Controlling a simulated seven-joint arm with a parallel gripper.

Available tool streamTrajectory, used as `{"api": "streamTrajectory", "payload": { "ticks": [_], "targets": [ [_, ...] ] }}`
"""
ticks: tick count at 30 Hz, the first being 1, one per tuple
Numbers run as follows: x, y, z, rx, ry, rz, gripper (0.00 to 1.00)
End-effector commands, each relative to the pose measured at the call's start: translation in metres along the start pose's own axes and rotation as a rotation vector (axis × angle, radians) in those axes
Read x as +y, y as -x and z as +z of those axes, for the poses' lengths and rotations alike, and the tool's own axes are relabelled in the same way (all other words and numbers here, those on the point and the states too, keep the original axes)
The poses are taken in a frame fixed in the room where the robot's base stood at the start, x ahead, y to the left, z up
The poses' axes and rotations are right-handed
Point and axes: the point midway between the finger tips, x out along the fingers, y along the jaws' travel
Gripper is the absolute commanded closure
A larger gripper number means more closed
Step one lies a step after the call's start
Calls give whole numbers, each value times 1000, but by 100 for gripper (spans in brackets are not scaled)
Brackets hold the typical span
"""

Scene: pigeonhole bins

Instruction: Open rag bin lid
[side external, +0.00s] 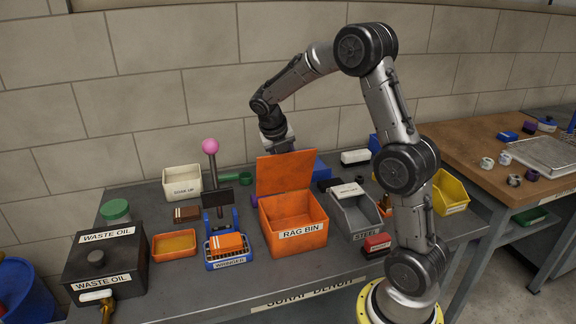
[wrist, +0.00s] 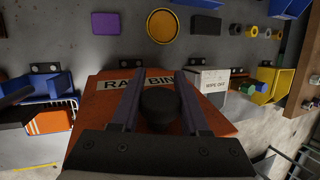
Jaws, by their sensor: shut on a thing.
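The orange rag bin (side external: 293,222) stands on the bench with its mouth open and its inside visible in the side view. Its orange lid (side external: 284,172) is raised, standing nearly upright at the bin's rear edge. My gripper (side external: 281,146) is behind the lid's upper edge, with its fingertips hidden there. In the wrist view, the two fingers of my gripper (wrist: 160,82) are on either side of a dark round knob (wrist: 158,108) on the lid (wrist: 97,100), shut on it. A "RAG BIN" label (wrist: 138,83) shows between and beside the fingers.
Left of the bin are a blue wringer (side external: 227,252), an orange tray (side external: 173,245) and a dark waste oil box (side external: 104,271). A grey steel bin (side external: 357,214) stands close on the right, with a yellow bin (side external: 450,193) beyond. A pink-knobbed lever (side external: 210,146) rises left of the lid.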

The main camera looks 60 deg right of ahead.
Motion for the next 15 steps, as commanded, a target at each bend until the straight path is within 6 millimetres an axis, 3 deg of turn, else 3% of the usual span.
{"api": "streamTrajectory", "payload": {
  "ticks": [15],
  "targets": [
    [3, -11, 22, 231, 80, -2, 100]
  ]
}}
